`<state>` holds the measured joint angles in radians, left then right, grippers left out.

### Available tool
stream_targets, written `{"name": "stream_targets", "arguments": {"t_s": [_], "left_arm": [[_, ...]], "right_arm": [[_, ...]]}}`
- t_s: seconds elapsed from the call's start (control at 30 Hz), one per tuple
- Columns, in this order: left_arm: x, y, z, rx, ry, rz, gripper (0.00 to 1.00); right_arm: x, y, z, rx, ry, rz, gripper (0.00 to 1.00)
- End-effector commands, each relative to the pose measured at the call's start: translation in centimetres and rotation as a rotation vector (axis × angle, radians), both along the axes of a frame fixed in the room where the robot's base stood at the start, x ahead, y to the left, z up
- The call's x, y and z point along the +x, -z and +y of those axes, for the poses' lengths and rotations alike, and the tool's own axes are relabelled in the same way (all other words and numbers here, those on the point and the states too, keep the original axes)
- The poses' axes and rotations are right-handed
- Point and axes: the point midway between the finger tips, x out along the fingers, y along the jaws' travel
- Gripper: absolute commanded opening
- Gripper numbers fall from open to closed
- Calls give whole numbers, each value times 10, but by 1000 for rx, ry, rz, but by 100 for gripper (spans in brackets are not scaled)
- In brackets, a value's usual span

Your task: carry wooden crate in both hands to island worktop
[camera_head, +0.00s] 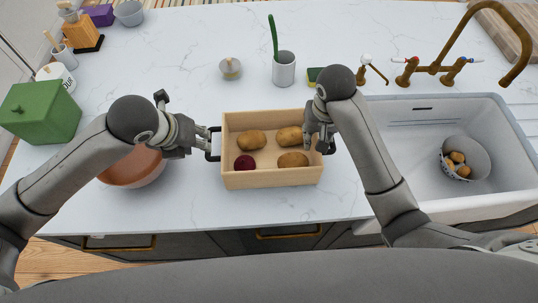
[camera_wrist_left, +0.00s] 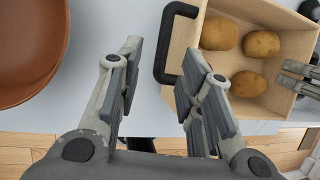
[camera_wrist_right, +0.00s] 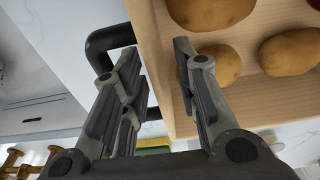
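The wooden crate (camera_head: 272,180) stands on a white marble worktop (camera_head: 205,205), with three potatoes and a dark red beet inside. It has a black handle at each end. My left gripper (camera_head: 207,140) is at the left handle (camera_wrist_left: 162,45); in the left wrist view its fingers are apart, with the handle just ahead and nothing between the pads. My right gripper (camera_head: 319,138) is at the crate's right end. In the right wrist view its fingers are apart, straddling the end wall, near the right handle (camera_wrist_right: 103,42). Contact there is unclear.
A terracotta bowl (camera_head: 135,170) sits under my left forearm, left of the crate. A white sink (camera_head: 420,150) with a colander (camera_head: 465,157) lies right. A cup (camera_head: 284,70), a small jar (camera_head: 230,68) and a sponge (camera_head: 313,75) stand behind. The front edge is close.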

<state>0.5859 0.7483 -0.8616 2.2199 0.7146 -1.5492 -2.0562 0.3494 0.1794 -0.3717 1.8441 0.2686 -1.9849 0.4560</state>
Motion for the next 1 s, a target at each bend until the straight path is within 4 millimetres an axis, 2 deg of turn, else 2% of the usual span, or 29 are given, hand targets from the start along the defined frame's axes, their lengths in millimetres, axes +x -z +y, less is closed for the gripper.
{"name": "stream_targets", "arguments": {"t_s": [0.03,0.1,0.43,0.5,0.63,0.8,1.0], "left_arm": [[0,0,0,0,0,0,34],[0,0,0,0,0,0,34],[0,0,0,0,0,0,34],[0,0,0,0,0,0,34],[0,0,0,0,0,0,34],[0,0,0,0,0,0,34],[0,0,0,0,0,0,34]], "right_arm": [[0,-12,-1,-2,-2,-8,28],[3,-19,-1,-5,-7,-19,28],[-4,-43,-3,-8,0,-3,28],[-5,-63,0,-1,-3,-9,28],[-8,-82,0,-3,-4,-7,28],[-10,-94,1,-1,-3,-4,28],[-12,-98,1,0,-1,0,28]]}}
